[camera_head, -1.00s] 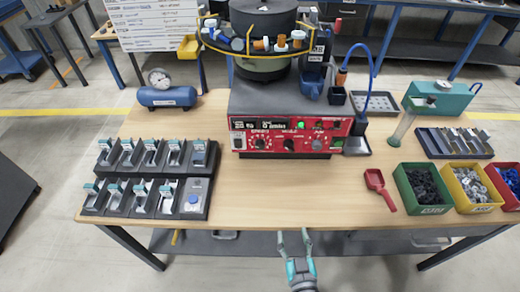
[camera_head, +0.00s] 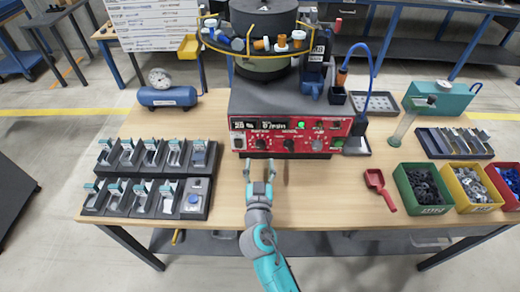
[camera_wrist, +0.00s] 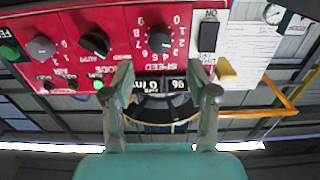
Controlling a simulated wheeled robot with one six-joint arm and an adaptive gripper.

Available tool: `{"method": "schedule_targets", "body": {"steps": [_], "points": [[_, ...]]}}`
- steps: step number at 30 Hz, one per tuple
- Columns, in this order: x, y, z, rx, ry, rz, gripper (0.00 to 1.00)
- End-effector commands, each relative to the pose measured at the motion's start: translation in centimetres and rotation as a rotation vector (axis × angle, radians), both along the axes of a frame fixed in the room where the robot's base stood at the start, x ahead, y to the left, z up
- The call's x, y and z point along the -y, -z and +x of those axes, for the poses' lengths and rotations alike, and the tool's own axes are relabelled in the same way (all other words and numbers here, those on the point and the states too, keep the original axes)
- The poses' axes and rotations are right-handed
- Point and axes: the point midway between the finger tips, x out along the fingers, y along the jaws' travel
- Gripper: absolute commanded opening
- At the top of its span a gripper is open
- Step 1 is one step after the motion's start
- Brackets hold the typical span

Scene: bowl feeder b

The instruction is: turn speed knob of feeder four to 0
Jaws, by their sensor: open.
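The black speed knob (camera_head: 260,143) is at the left of the feeder's red control panel (camera_head: 310,131). In the wrist view, which shows the panel upside down, the speed knob (camera_wrist: 160,42) sits in a white number scale with SPEED lettering. I cannot tell surely which number it points to. My gripper (camera_head: 259,170) is open and empty, just in front of the panel below this knob. In the wrist view my gripper (camera_wrist: 167,85) has its fingers spread, apart from the knob, with the dark display (camera_wrist: 158,85) between them.
Another black knob (camera_wrist: 95,42) and a white-framed black switch (camera_wrist: 209,36) flank the speed knob. The black bowl (camera_head: 262,25) stands above the panel. Dark trays (camera_head: 150,178) lie left, a red scoop (camera_head: 379,188) and bins (camera_head: 422,189) right. The table front is clear.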

Motion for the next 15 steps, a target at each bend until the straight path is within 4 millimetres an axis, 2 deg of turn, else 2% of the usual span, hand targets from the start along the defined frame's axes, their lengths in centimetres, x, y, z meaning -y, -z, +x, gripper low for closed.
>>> {"method": "schedule_targets", "body": {"steps": [1, 6, 10, 15], "points": [[0.0, -0.1, 1.1, 0.001, 0.002, 0.002, 0.58], [0.1, -0.1, 3.9, 0.000, 0.001, 0.000, 0.58], [0.1, 0.0, 5.5, 0.000, 0.001, 0.000, 0.58], [0.0, 0.0, 6.5, 0.000, 0.000, 0.000, 0.58]]}}
